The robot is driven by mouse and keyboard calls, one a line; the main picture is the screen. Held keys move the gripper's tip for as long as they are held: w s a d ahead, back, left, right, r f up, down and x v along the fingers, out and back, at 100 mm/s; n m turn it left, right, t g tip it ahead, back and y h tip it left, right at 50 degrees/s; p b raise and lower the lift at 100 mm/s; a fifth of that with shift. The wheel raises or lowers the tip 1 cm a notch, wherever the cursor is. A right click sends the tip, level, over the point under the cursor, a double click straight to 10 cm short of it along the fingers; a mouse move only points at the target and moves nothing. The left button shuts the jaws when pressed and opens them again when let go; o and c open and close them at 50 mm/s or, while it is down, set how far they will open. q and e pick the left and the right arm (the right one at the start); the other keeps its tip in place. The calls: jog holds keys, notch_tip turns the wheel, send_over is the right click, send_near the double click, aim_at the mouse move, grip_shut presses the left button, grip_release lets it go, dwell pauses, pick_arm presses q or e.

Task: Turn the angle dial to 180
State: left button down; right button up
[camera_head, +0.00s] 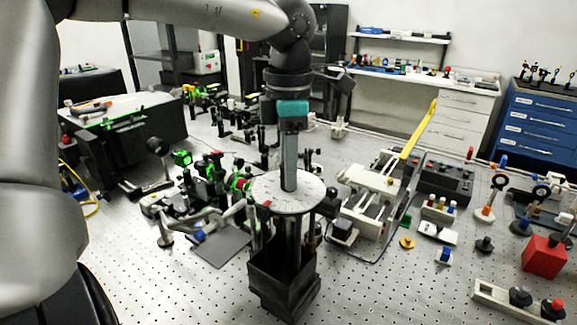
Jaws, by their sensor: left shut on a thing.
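The angle dial (262,199) is a pale round disc with fine dark marks around its edge, lying flat on top of a black post and base. My left gripper (289,187) comes straight down from above, with a teal part over long grey fingers, and its tips meet the middle of the disc. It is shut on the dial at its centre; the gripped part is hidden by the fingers. The scale numbers are too small to read. My right gripper is out of view.
Black-mounted optics with red and green parts (205,180) crowd the left of the perforated bench. A white railed device (370,195) stands close on the right. A red block (543,255) is at far right.

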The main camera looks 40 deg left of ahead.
pick_arm(q)
jog(key=c, duration=0.6)
grip_release()
jog(key=shift+r, duration=0.1)
notch_tip(320, 180, up, 15)
jog(key=p, duration=0.2)
